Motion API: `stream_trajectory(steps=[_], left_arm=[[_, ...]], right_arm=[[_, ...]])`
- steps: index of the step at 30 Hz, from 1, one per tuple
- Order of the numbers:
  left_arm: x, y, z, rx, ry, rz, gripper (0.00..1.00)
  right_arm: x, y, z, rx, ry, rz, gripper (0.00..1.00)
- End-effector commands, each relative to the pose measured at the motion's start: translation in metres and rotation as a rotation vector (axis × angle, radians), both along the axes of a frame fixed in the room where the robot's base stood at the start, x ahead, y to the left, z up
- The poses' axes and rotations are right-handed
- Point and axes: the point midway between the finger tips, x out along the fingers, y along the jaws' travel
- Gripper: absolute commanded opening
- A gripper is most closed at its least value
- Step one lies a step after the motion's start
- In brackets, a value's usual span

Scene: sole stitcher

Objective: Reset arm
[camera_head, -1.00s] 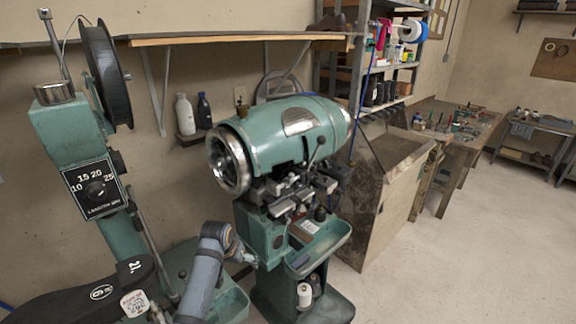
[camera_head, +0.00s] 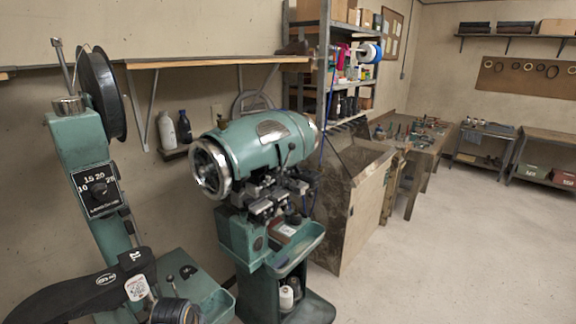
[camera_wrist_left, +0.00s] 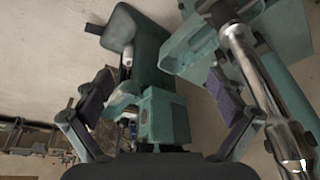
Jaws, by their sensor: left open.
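My left gripper (camera_wrist_left: 160,88) shows in the left wrist view with its two dark fingers spread wide and nothing between them. Beyond the fingers are green machine parts (camera_wrist_left: 165,118) and a shiny metal cylinder (camera_wrist_left: 250,65) at the right; I see no clear contact. In the head view, part of my left arm shows at the bottom left, and its gripper is not visible there. The sole stitcher (camera_head: 85,150), green with a dial and a black reel, stands at the left. My right gripper is in neither view.
A second green machine (camera_head: 262,140) with a large barrel stands in the middle. A wooden-sided bin (camera_head: 365,215), a workbench (camera_head: 425,150) and shelving (camera_head: 325,60) lie beyond it. A wall shelf (camera_head: 200,62) runs above. The floor (camera_head: 450,260) at the right is clear.

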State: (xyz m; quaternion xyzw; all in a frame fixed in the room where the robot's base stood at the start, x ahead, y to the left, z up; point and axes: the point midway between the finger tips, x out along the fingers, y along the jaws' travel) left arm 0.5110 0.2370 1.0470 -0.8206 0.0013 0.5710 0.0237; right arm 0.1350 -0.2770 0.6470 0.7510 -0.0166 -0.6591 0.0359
Motion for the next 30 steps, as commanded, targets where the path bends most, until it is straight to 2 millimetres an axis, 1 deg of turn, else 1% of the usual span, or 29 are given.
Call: stream_trajectory(steps=[1,4,9,11,14,18,22,23,24,25,29,30], left_arm=[[-0.016,0.001,-0.004,0.007,0.007,0.000,0.96],[-0.045,0.003,-0.006,0.018,0.014,-0.004,0.96],[-0.092,0.005,-0.004,0.036,0.023,-0.011,0.96],[-0.108,0.005,-0.001,0.041,0.026,-0.014,0.96],[-0.133,0.005,0.004,0.050,0.032,-0.019,0.96],[-0.165,0.004,0.014,0.059,0.039,-0.027,0.96],[-0.191,0.003,0.025,0.065,0.045,-0.035,0.96],[-0.190,0.004,0.015,0.065,0.048,-0.034,0.96],[-0.186,0.005,0.000,0.064,0.052,-0.032,0.96],[-0.184,0.006,-0.009,0.064,0.056,-0.031,0.96],[-0.179,0.009,-0.049,0.063,0.067,-0.028,0.96],[-0.177,0.010,-0.063,0.063,0.072,-0.027,0.96]], right_arm=[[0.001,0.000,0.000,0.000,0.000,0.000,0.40],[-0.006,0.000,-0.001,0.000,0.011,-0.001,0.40],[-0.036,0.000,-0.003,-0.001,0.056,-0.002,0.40],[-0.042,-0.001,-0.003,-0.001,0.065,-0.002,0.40],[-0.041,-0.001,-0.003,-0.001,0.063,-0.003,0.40],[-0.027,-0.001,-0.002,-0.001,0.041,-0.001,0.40],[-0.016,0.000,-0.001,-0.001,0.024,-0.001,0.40],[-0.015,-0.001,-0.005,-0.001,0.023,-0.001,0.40],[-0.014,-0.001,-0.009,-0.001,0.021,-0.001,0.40],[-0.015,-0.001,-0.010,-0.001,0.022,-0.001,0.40],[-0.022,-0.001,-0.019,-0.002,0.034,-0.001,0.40],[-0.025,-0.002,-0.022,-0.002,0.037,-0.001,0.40]])
